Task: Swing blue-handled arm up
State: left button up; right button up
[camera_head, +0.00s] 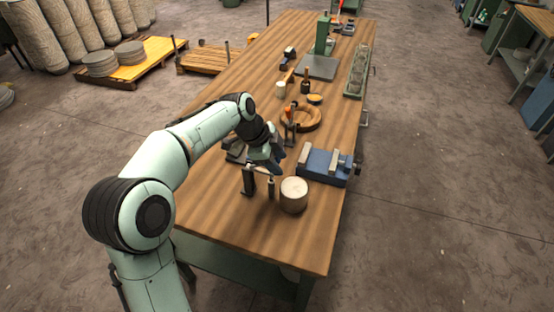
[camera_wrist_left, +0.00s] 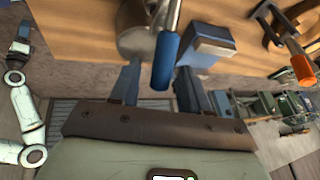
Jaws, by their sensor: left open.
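The blue handle (camera_wrist_left: 166,60) of the arm shows in the left wrist view, with a grey metal rod (camera_wrist_left: 174,14) running up from it. My left gripper (camera_wrist_left: 157,87) is open, one finger on each side of the handle's lower end, with gaps between them. In the head view my left gripper (camera_head: 266,158) is low over the near part of the workbench, and the handle is hard to make out there. My right gripper is not in view.
A blue vise (camera_head: 325,167) sits right of my gripper on the wooden workbench (camera_head: 290,243). A wooden ring (camera_head: 301,117) with an orange-handled clamp (camera_wrist_left: 302,68) lies behind. A green press (camera_head: 323,42) and small tools stand farther back. The near bench end is clear.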

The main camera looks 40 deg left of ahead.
pick_arm(q)
grip_shut()
